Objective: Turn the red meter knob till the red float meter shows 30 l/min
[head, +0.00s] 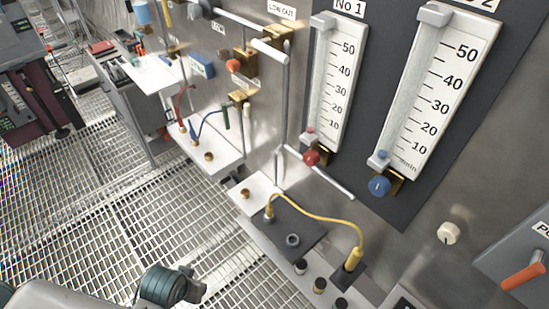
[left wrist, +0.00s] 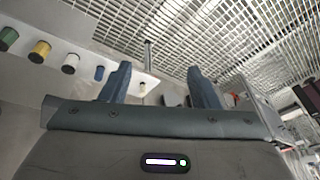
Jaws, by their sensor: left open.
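The red meter knob (head: 312,157) sits on a brass fitting at the foot of the float meter marked No 1 (head: 345,80). A small red float (head: 310,131) is at the bottom of its tube, below the 10 mark. My left gripper shows in the left wrist view (left wrist: 161,85), with two blue-grey fingers apart and nothing between them. It points over the grating and a light shelf edge, and the knob is not seen in that view. In the head view only part of my arm shows at the bottom left. My right gripper is not in view.
A second meter (head: 450,85) with a blue knob (head: 380,187) stands right of the red one. A horizontal grey rod (head: 318,172) juts near the red knob. A yellow cable (head: 330,222) loops over the shelf below. Open grating floor (head: 110,200) lies left.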

